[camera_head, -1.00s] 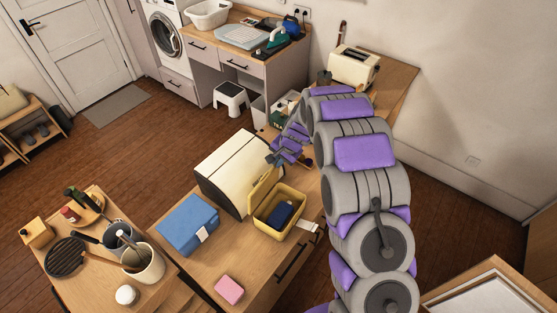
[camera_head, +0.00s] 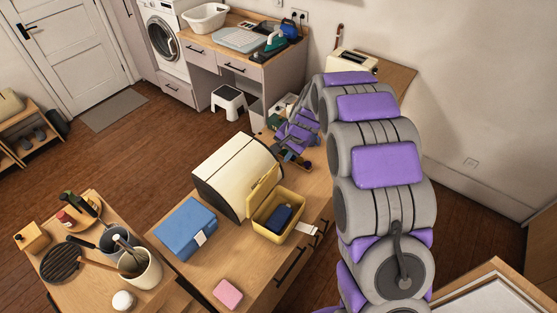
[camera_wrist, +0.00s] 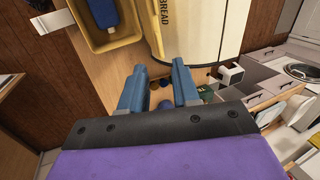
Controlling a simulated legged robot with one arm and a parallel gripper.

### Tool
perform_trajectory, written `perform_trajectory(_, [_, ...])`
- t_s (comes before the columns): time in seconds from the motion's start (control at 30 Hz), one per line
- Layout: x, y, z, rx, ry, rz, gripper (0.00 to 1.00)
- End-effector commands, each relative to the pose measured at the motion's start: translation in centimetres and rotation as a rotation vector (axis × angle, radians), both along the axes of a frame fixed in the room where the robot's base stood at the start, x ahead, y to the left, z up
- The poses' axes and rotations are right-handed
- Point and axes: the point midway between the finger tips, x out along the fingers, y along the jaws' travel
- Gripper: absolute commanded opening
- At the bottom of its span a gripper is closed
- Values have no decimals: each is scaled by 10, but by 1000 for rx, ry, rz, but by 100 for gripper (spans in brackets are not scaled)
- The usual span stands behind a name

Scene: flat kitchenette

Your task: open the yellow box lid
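The yellow box (camera_head: 272,232) stands on the wooden counter in the head view, with its lid (camera_head: 262,190) raised upright on the side toward the bread bin. A dark blue item (camera_head: 279,217) lies inside. In the wrist view the box (camera_wrist: 112,43) is at the top left, and the raised lid (camera_wrist: 152,28) stands between it and the bread bin. My gripper (camera_head: 290,157) is beyond the box in the head view, apart from the lid. In the wrist view its two blue fingers (camera_wrist: 159,82) are spread with nothing between them.
The cream bread bin (camera_head: 236,170) stands close beside the raised lid. A blue box (camera_head: 187,227) and a pink sponge (camera_head: 228,293) are on the same counter. A toaster (camera_head: 352,64) is at the back. Bare counter lies in front of the yellow box.

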Motion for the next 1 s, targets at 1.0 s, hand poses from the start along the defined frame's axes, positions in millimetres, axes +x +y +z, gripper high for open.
perform_trajectory(1.0, [-18, -30, 88, 4, 1, -1, 20])
